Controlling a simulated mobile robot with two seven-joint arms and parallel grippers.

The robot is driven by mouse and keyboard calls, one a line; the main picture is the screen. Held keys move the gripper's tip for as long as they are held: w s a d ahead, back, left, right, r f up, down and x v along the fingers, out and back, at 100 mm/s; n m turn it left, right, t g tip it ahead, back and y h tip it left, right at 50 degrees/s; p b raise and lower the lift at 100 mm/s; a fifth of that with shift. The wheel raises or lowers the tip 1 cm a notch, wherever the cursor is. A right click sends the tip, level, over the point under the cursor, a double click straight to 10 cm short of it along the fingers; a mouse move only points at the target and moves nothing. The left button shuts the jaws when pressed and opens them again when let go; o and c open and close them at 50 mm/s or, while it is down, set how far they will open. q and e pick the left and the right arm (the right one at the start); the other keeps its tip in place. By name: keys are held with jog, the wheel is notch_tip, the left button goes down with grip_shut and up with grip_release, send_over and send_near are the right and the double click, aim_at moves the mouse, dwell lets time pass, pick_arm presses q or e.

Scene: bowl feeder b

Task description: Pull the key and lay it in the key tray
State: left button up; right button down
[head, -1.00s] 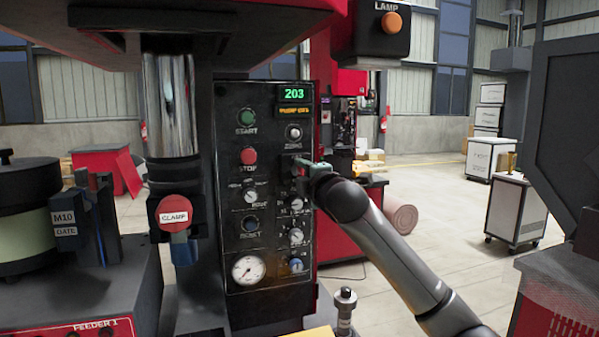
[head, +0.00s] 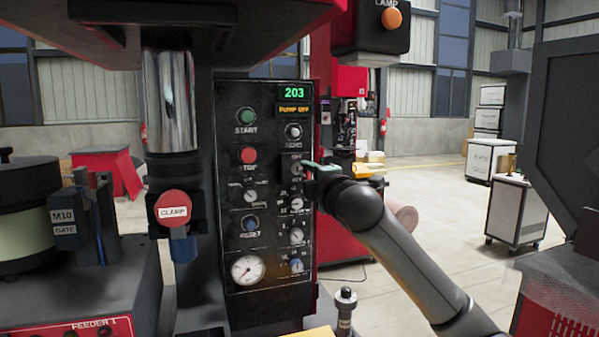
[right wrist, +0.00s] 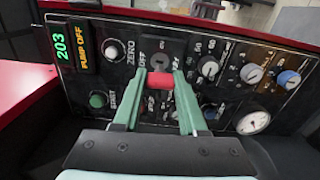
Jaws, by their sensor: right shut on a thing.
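My right gripper (head: 312,168) is in front of the black control panel (head: 262,215), by its right edge, beside a small switch plate (head: 295,164). In the right wrist view its green fingers (right wrist: 160,88) are shut on the key, whose red head (right wrist: 160,80) shows between the fingertips. A dark round lock (right wrist: 163,63) shows just beyond it, near the word OFF. The key's shank is hidden, so I cannot tell whether its tip is clear of the lock. I cannot make out the key tray. My left gripper is not in view.
A red CLAMP button (head: 173,208) sticks out left of the panel. A lamp box (head: 371,28) hangs above right. A yellow surface (head: 308,333) and a post with a round knob (head: 345,298) are at the bottom. Open floor lies to the right.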

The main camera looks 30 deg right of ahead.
jog(key=shift+v, duration=1.1)
jog(key=shift+f, duration=0.1)
jog(key=s+a+f+n+y+p, duration=0.15)
jog(key=s+a+f, duration=0.25)
jog(key=a+f, duration=0.5)
jog(key=s+a+f+n+y+p, duration=0.15)
jog(key=s+a+f, duration=0.3)
jog(key=f, duration=0.85)
jog(key=s+a+f+y+p, duration=0.1)
jog(key=s+a+f, duration=0.3)
jog(key=s, duration=0.5)
jog(key=shift+s+a+t, duration=0.25)
jog(key=shift+a+t, duration=0.05)
jog(key=shift+a, duration=0.15)
jog(key=shift+f, duration=0.1)
